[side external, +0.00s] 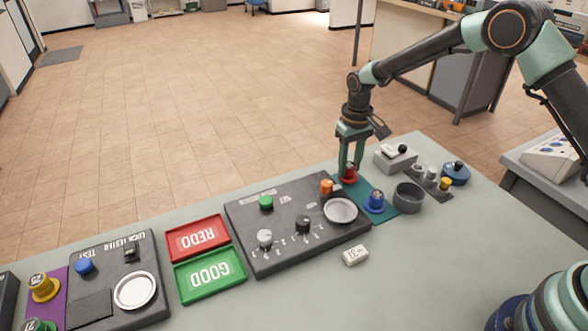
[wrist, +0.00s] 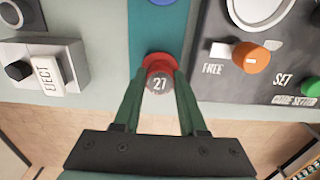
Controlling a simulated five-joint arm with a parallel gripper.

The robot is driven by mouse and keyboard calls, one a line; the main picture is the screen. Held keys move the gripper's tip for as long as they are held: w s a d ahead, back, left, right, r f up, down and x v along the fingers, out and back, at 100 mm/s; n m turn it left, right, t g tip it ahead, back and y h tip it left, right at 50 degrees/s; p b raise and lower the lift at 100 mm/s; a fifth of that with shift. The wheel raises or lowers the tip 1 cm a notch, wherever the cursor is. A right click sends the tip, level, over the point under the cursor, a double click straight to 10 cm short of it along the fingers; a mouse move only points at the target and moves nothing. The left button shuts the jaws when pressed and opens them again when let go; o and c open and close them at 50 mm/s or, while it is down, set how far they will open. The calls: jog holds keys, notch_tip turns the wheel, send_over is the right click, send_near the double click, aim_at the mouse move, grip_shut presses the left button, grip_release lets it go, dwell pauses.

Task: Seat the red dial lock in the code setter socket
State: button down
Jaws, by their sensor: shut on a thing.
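The red dial lock (side external: 349,174) is at the back end of a teal mat (side external: 384,185). In the wrist view the lock (wrist: 159,78) shows a grey top marked 27. My gripper (side external: 350,169) points straight down with its fingers shut on the lock; its fingers (wrist: 158,88) lie on both sides of it in the wrist view. The code setter (side external: 272,225) is a dark panel left of the mat. Its round pale socket (side external: 340,211) looks empty. An orange knob (side external: 326,187), marked FREE and SET in the wrist view, is behind the socket.
A blue dial lock (side external: 376,200) stands on the mat's front part. A grey bowl (side external: 408,197) and the EJECT box (side external: 395,158) are to the right. A white tag (side external: 355,255) lies before the panel. REDO (side external: 197,238) and GOOD (side external: 210,275) trays and the lock tester (side external: 120,260) are left.

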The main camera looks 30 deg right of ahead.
jog(key=shift+r, duration=1.65)
jog(key=shift+r, duration=0.1)
notch_tip(320, 180, up, 9)
jog(key=s+a, duration=0.9)
jog(key=s, duration=0.1)
jog(key=shift+f, duration=4.75)
jog(key=shift+f, duration=0.7)
jog(key=shift+c, duration=1.9)
grip_release()
jog(key=shift+o, duration=0.3)
